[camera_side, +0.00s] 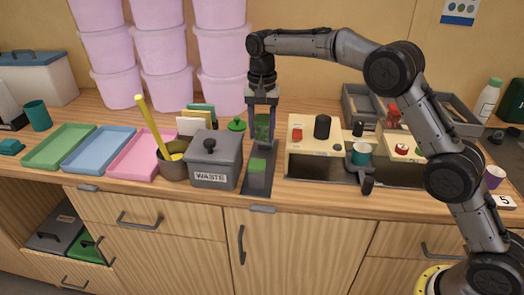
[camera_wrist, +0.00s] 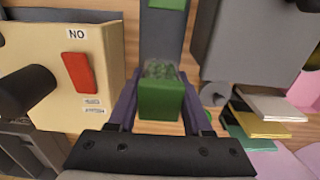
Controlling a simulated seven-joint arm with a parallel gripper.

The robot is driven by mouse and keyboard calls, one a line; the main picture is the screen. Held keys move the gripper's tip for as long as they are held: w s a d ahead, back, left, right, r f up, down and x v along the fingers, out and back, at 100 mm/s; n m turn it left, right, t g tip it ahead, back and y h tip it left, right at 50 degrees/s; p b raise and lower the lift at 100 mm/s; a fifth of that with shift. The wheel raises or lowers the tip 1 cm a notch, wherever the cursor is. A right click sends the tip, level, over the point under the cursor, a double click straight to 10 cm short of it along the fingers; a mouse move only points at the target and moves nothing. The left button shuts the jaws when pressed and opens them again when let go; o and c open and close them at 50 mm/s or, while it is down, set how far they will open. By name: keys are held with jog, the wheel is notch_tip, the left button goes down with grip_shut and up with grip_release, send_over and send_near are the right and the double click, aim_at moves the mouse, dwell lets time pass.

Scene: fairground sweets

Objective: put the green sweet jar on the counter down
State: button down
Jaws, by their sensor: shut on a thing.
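The green sweet jar (camera_side: 262,131) is between the fingers of my gripper (camera_side: 261,118), which points straight down and is shut on it. In the wrist view the jar (camera_wrist: 160,98) looks upright, with a clear, speckled part and a solid green part. A long dark grey stand (camera_side: 257,186) with a green square (camera_side: 257,165) lies on the wooden counter (camera_side: 310,196). The jar is over or near the stand's far end; I cannot tell whether it touches anything below.
A grey WASTE bin (camera_side: 215,165) stands close on the left, and a cream machine (camera_side: 300,150) with a red switch close on the right. A green lid (camera_side: 237,125) lies behind the bin. Pink, blue and green trays (camera_side: 98,147) lie farther left.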

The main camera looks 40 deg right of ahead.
aim_at(263, 116)
jog(key=shift+f, duration=3.5)
jog(key=shift+f, duration=0.15)
jog(key=shift+c, duration=1.6)
grip_release()
jog(key=r, duration=1.2)
jog(key=shift+w+d+r, duration=0.2)
jog(key=shift+d+r, duration=0.05)
jog(key=shift+d, duration=0.05)
jog(key=shift+s+r, duration=0.1)
jog(key=shift+r, duration=0.55)
jog(key=shift+r, duration=0.1)
